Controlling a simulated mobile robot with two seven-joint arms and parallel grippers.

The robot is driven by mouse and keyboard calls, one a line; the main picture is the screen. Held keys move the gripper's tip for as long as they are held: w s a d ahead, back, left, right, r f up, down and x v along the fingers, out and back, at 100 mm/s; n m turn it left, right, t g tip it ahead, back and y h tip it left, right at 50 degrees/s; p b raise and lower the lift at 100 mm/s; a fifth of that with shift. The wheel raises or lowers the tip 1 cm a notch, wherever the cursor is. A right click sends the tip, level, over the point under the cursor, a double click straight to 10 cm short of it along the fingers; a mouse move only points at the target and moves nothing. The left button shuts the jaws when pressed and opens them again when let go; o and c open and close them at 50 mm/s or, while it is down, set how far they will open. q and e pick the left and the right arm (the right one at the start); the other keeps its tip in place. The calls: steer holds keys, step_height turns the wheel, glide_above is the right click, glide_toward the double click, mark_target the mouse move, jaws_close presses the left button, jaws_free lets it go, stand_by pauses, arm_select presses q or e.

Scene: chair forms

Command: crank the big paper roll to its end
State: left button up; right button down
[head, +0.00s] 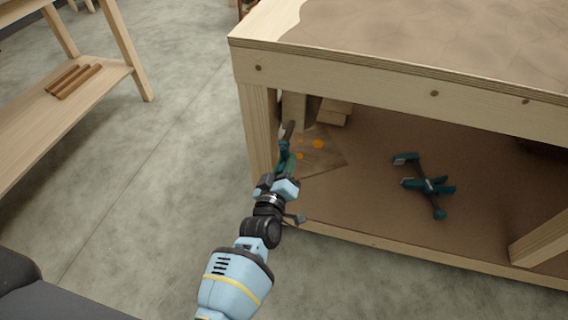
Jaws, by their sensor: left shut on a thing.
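My left gripper (284,178) reaches in at the front left corner of the workbench's lower shelf. It is shut on a dark green thing (286,150) with a dark upper end, which looks like a clamp; the fingers partly hide it. No paper roll and no crank can be made out in this view. Wrinkled brown paper-like covering (430,40) lies on the bench top. My right gripper is not in view.
The workbench (340,75) has a thick front rail above my gripper and a leg beside it. More teal clamps (428,187) lie on its lower shelf (370,215), with wood blocks (334,111) behind. A wooden rack (110,80) holding brown sticks (74,80) stands left. Floor between is clear.

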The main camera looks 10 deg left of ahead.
arm_select(q)
steer(key=shift+w+a+r, duration=0.1)
steer(key=shift+a+r, duration=0.05)
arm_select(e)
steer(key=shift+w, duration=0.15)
arm_select(q)
steer(key=o, duration=0.9)
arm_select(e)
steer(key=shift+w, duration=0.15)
arm_select(q)
steer(key=shift+s, duration=0.3)
steer(key=s+p, duration=0.4)
steer(key=s, duration=0.3)
steer(key=shift+s, duration=0.15)
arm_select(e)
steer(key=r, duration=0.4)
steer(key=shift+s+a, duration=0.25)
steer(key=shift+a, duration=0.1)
